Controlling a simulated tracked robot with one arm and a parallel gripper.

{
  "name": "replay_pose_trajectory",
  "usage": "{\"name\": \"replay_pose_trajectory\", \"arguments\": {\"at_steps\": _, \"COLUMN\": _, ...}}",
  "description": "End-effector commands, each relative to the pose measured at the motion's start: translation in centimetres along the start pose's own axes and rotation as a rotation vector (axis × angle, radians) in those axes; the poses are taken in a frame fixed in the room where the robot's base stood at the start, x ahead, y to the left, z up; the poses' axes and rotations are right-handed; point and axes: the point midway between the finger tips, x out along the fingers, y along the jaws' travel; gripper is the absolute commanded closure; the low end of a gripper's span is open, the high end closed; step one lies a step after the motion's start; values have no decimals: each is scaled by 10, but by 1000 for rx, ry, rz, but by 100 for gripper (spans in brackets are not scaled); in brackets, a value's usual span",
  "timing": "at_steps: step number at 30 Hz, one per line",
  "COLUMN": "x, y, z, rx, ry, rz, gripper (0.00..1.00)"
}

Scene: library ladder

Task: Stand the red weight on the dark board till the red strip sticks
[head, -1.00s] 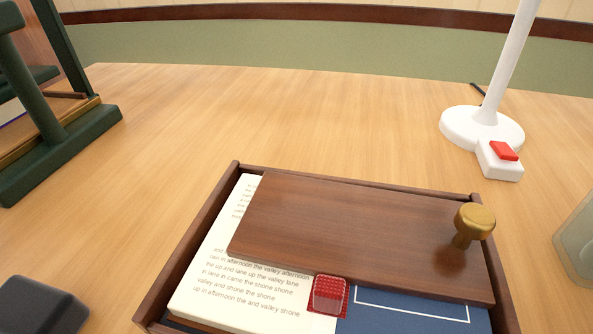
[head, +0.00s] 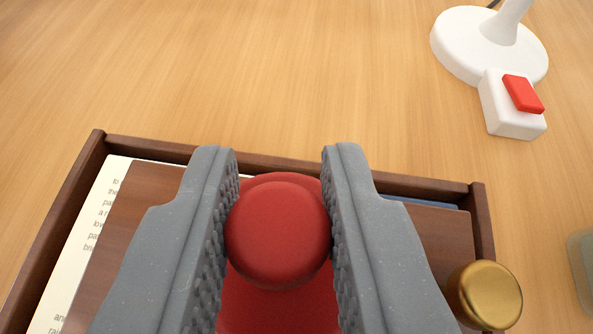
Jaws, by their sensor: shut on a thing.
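My gripper (head: 279,200) is shut on the round knob of the red weight (head: 278,240), with one grey finger on each side. The weight's wider red body shows below and behind the knob. It is over the dark board (head: 138,215); I cannot tell whether it touches the board or hangs above it. The board lies in a wooden tray (head: 90,170), over a printed page (head: 85,235). A brass knob (head: 486,292) stands at the board's right side. The red strip is not visible now.
A white lamp base (head: 470,50) with a red switch (head: 523,93) stands on the table at the upper right. A pale translucent object (head: 583,265) is at the right edge. The table beyond the tray is clear at the upper left.

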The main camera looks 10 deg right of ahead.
Motion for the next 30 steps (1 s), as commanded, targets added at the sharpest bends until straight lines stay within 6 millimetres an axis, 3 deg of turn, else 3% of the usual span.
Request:
{"name": "replay_pose_trajectory", "arguments": {"at_steps": 9, "x": 15, "y": -1, "z": 31, "rx": 2, "ry": 0, "rz": -1, "gripper": 100}}
{"name": "replay_pose_trajectory", "arguments": {"at_steps": 15, "x": 14, "y": 0, "z": 30, "rx": -1, "ry": 2, "rz": -1, "gripper": 100}}
{"name": "replay_pose_trajectory", "arguments": {"at_steps": 16, "x": 14, "y": 0, "z": 30, "rx": -1, "ry": 1, "rz": 0, "gripper": 74}}
{"name": "replay_pose_trajectory", "arguments": {"at_steps": 18, "x": 14, "y": 0, "z": 30, "rx": 0, "ry": 1, "rz": 0, "gripper": 55}}
{"name": "replay_pose_trajectory", "arguments": {"at_steps": 30, "x": 10, "y": -1, "z": 30, "rx": 0, "ry": 1, "rz": -1, "gripper": 55}}
